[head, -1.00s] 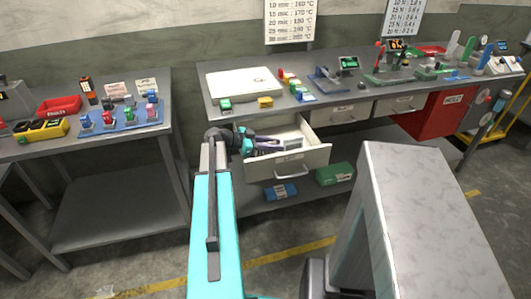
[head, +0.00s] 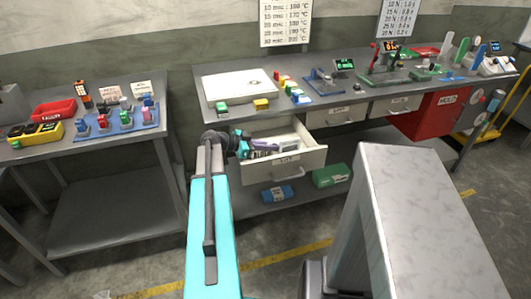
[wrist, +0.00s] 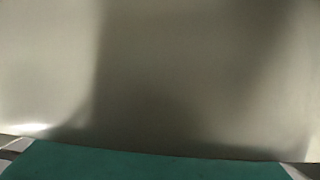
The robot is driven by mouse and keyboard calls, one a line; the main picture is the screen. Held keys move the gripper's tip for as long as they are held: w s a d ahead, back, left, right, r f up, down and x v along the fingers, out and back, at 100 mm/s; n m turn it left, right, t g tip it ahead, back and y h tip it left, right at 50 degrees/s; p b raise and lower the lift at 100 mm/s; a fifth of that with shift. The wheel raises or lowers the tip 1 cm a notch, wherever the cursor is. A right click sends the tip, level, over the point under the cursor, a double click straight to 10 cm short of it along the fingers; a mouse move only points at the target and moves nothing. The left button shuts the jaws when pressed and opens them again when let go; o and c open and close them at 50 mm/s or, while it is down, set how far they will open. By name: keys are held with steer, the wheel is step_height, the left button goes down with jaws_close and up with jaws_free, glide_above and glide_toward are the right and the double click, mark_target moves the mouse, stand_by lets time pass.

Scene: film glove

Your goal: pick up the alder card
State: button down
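In the head view my gripper (head: 246,147) reaches into the left part of an open drawer (head: 286,167) under the right bench. Its fingers are too small and too covered to tell open from shut. Several small things lie in the drawer, among them a purplish piece (head: 265,146) and pale flat pieces (head: 288,144) near the drawer's middle. I cannot tell which of them, if any, is the alder card. In the wrist view a blurred grey surface fills nearly everything above a teal band along the bottom edge.
The bench top (head: 290,111) above the drawer holds a white board (head: 235,88) and several coloured blocks. A blue roll (head: 277,195) and a green box (head: 331,176) lie on the shelf below. A second bench (head: 95,148) stands at left, with a gap between.

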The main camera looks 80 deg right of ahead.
steer(key=shift+r, duration=0.15)
steer(key=shift+r+b, duration=0.9)
steer(key=shift+r, duration=3.95)
